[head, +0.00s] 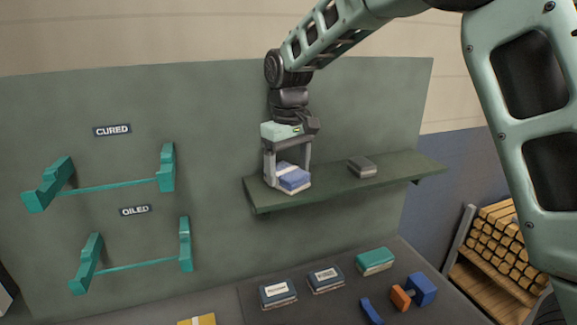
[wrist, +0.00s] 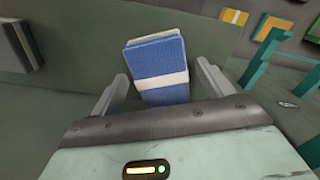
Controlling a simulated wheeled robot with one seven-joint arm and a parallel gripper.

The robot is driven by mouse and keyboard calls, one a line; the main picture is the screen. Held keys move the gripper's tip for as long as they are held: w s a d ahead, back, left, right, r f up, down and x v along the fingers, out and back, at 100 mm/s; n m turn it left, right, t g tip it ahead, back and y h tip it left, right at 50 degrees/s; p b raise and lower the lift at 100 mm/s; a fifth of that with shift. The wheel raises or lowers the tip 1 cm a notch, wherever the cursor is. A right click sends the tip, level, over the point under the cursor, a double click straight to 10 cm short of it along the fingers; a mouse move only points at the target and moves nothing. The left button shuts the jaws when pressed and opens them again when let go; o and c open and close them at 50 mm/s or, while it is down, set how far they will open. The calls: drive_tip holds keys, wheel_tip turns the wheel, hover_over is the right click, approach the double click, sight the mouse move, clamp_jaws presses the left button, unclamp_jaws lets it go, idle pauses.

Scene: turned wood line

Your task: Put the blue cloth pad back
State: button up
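The blue cloth pad (head: 294,182), with a pale band across it, is at the left end of the green wall shelf (head: 345,187) and appears to rest on it. My gripper (head: 288,174) points down over the pad, one finger on each side. In the wrist view the pad (wrist: 160,82) lies between the two fingers, with a gap at the right finger and little or none at the left. The gripper looks open around the pad, not closed on it.
A grey block (head: 362,166) sits on the shelf to the right. Teal brackets (head: 122,185) labelled CURED and OILED are on the panel at left. Below, a dark bench holds two labelled dark pads (head: 278,293), a teal pad (head: 375,261) and blue and orange pieces (head: 421,289).

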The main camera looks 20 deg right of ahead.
sight(289, 171)
wheel_tip(289, 171, up, 12)
drive_tip(key=b, duration=0.2)
drive_tip(key=s+a+f+n, duration=0.1)
drive_tip(key=s+a+f, duration=0.25)
drive_tip(key=s, duration=0.25)
drive_tip(key=s+a+f+y, duration=0.1)
drive_tip(key=s+a+f, duration=0.1)
drive_tip(key=s+f, duration=0.25)
drive_tip(key=s+a+f+n, duration=0.1)
drive_tip(key=s+a+f, duration=0.2)
drive_tip(key=s, duration=0.4)
drive_tip(key=s+d+f, duration=0.1)
drive_tip(key=s+f, duration=0.3)
drive_tip(key=s, duration=0.3)
drive_tip(key=s+d+f+n, duration=0.1)
drive_tip(key=s+f, duration=0.3)
drive_tip(key=s, duration=0.4)
drive_tip(key=shift+s+f, duration=0.15)
drive_tip(key=shift+f, duration=0.15)
wheel_tip(289, 171, down, 6)
drive_tip(key=b, duration=0.6)
drive_tip(key=shift+f+b, duration=0.2)
drive_tip(key=shift+b, duration=0.1)
